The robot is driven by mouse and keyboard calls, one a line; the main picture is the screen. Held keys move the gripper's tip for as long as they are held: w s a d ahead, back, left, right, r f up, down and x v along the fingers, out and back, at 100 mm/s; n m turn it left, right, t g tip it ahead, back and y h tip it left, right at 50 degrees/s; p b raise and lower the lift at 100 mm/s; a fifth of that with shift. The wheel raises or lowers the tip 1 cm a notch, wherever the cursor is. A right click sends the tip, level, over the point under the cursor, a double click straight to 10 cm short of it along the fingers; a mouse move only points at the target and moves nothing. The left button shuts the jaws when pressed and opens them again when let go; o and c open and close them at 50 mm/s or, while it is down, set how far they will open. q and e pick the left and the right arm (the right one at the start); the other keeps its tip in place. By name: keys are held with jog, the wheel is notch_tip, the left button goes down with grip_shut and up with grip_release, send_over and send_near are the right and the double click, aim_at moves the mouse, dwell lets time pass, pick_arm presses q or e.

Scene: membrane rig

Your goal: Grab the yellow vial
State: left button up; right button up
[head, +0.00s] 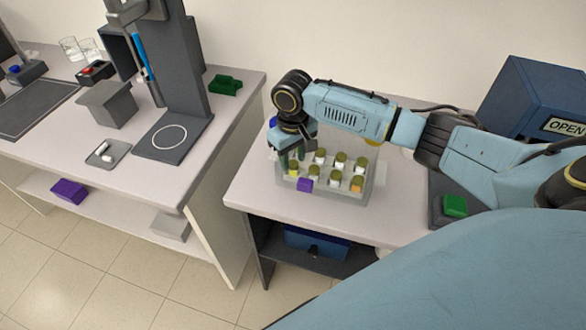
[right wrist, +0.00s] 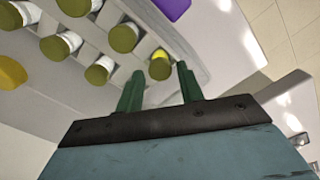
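The yellow vial (right wrist: 160,66) shows in the right wrist view at the near corner of the rack, with an olive cap and a yellow body. In the head view it (head: 293,169) stands at the left end of the rack's front row. The grey rack (head: 331,200) holds several vials with olive caps. My right gripper (right wrist: 158,80) has its two green fingers apart, with the yellow vial beyond and roughly between their tips. Contact cannot be told. In the head view its fingers (head: 291,158) are partly hidden by the arm. My left gripper is not in view.
Other capped vials (right wrist: 124,38) stand close beside the yellow one. A purple block (head: 305,185) is on the rack's front. A blue box marked OPEN (head: 530,95) and a green button (head: 455,206) are to the right. A gap separates the table from the left bench (head: 190,165).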

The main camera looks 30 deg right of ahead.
notch_tip(320, 180, down, 2)
jog(key=shift+f, duration=0.1)
jog(key=c, duration=0.7)
jog(key=shift+c, duration=0.2)
